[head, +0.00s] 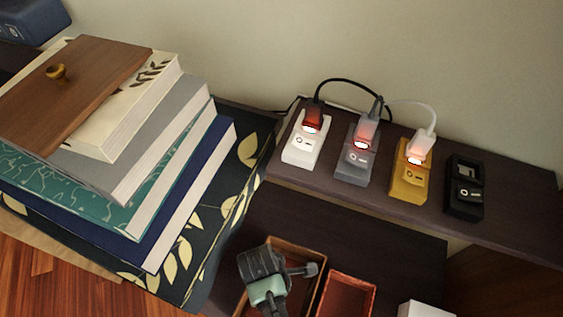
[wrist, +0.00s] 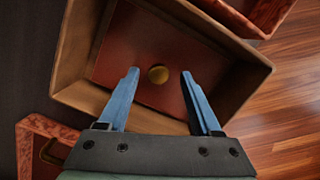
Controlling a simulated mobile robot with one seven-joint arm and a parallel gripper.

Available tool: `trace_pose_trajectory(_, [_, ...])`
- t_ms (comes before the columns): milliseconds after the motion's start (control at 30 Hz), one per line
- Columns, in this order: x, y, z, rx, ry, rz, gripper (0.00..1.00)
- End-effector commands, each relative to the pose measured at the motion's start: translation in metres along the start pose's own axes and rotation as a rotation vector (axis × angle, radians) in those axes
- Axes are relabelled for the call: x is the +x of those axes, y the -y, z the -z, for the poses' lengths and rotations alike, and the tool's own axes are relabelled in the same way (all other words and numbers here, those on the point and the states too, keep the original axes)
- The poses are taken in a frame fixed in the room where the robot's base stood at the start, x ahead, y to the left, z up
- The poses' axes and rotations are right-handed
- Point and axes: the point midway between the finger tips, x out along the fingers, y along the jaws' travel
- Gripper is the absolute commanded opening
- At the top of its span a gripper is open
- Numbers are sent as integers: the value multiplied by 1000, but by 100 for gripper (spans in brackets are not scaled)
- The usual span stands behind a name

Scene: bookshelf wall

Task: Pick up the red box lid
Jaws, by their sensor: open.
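A red box (head: 346,296) stands right of the brown box. A wooden lid (head: 85,80) with a knob lies on stacked books at left. Several power strips, including a white one (head: 307,150), stand on the raised ledge behind.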

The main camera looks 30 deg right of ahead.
Motion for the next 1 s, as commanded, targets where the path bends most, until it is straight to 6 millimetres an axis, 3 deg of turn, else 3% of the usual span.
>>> trace_pose_trajectory(100, [15,-1,1,1,-1,-2,66])
trace_pose_trajectory(300, [13,-1,0,1,-1,-2,66])
trace_pose_trajectory(700, [13,-1,0,0,-1,-2,0])
trace_pose_trajectory(1000, [13,-1,1,0,-1,-3,0])
